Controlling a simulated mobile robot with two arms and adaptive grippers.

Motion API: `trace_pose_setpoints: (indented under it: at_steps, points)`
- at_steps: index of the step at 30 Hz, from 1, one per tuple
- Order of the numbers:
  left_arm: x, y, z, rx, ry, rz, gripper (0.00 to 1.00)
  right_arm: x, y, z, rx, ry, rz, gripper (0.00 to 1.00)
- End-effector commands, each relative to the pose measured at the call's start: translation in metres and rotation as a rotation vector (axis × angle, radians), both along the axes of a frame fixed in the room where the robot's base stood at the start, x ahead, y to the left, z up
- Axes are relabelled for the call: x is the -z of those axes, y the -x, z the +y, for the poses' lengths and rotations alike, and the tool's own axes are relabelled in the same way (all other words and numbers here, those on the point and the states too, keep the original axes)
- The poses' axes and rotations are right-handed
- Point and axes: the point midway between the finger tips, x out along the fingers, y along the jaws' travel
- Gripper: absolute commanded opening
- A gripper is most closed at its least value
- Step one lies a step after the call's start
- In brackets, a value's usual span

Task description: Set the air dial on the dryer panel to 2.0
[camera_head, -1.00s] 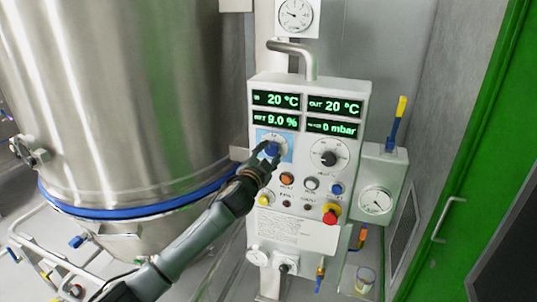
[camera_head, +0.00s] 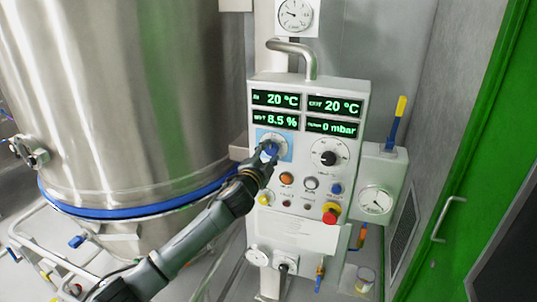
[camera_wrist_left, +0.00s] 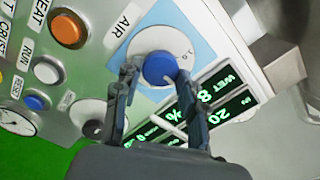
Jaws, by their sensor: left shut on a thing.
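The dryer panel (camera_head: 310,236) is a white upright box with green displays at its top. The air dial (camera_wrist_left: 159,68) is a blue knob with a pale pointer line on a round white scale (camera_wrist_left: 143,42), set on a light blue patch marked AIR. My left gripper (camera_wrist_left: 155,75) is shut on the blue knob, one finger on each side. In the head view the left gripper (camera_head: 268,152) covers most of the dial. The right gripper is not in view.
A second, black dial (camera_head: 328,158) sits to the right. Buttons, including an orange one (camera_head: 286,179), and a red knob (camera_head: 330,216) lie below. A large steel vessel (camera_head: 130,100) stands at left. A side box with a gauge (camera_head: 376,200) is at right.

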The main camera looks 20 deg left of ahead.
Motion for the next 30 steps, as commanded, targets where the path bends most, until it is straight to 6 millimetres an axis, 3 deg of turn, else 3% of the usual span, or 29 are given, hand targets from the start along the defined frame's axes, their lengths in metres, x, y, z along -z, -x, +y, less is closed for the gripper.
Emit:
trace_pose_setpoints:
  at_steps: [2,3,6,20,30]
  points:
    - [0.001,0.0,0.0,0.001,0.001,0.002,0.09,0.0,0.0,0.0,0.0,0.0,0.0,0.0]
    - [0.001,0.0,0.0,0.001,0.001,0.002,0.45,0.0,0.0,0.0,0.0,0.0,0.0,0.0]
    - [0.001,0.0,0.0,0.001,0.001,0.002,0.64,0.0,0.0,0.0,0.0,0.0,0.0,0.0]
    - [0.002,0.008,0.001,0.0,0.001,0.001,0.64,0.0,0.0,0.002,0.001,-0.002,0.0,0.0]
    - [0.001,0.065,0.002,0.001,0.0,0.002,0.64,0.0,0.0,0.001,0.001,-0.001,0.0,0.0]
